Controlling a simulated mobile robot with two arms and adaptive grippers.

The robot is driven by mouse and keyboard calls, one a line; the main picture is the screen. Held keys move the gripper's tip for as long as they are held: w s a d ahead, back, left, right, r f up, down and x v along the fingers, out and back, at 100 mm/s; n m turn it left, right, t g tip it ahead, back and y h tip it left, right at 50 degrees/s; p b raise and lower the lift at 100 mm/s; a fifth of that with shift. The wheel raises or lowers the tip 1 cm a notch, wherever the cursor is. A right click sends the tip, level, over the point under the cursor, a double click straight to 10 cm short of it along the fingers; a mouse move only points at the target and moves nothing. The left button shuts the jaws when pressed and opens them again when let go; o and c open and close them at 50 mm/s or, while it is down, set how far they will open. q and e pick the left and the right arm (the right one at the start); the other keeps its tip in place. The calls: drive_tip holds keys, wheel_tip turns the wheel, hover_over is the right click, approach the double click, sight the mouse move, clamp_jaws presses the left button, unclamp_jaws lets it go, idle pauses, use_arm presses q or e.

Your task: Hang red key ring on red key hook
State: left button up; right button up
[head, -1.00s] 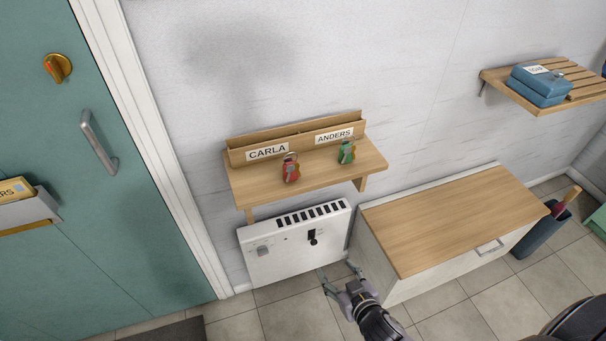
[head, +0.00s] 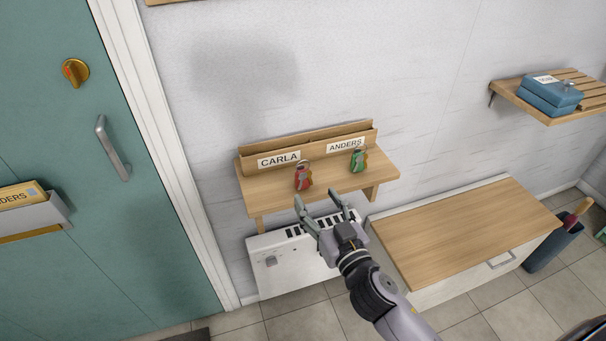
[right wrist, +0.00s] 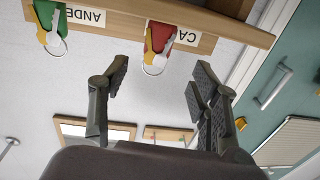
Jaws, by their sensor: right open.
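The red key ring (head: 303,178) sits on the small wooden wall shelf (head: 262,195), by the CARLA label. My right gripper (head: 318,200) is open and empty, just in front of and below the shelf's front edge. In the right wrist view, which looks upside down, the red key ring (right wrist: 156,45) with its keys is beyond the open fingers (right wrist: 160,75), apart from them. A wooden strip (right wrist: 168,134) on the wall shows small there; I cannot tell its hooks or their colours. My left gripper is not in view.
A green key ring (head: 358,160) sits by the ANDERS label on the same shelf. Below is a white heater (head: 268,275). A wood-topped cabinet (head: 465,235) stands to the right, a slatted shelf (head: 528,108) with blue boxes above it. The teal door (head: 120,250) is at left.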

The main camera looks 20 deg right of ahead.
sight(305, 179)
drive_tip(key=w, duration=0.3)
drive_tip(key=shift+w+a+p, duration=0.2)
drive_tip(key=shift+w+p, duration=0.15)
drive_tip(key=shift+w, duration=0.45)
drive_tip(key=w+p, duration=0.1)
drive_tip(key=w, duration=0.3)
drive_tip(key=shift+w+a, duration=0.1)
drive_tip(key=shift+w, duration=0.1)
drive_tip(key=shift+w+f, duration=0.1)
drive_tip(key=shift+w, duration=0.1)
drive_tip(key=shift+s, duration=0.1)
drive_tip(key=shift+c, duration=0.2)
drive_tip(key=c, duration=1.2)
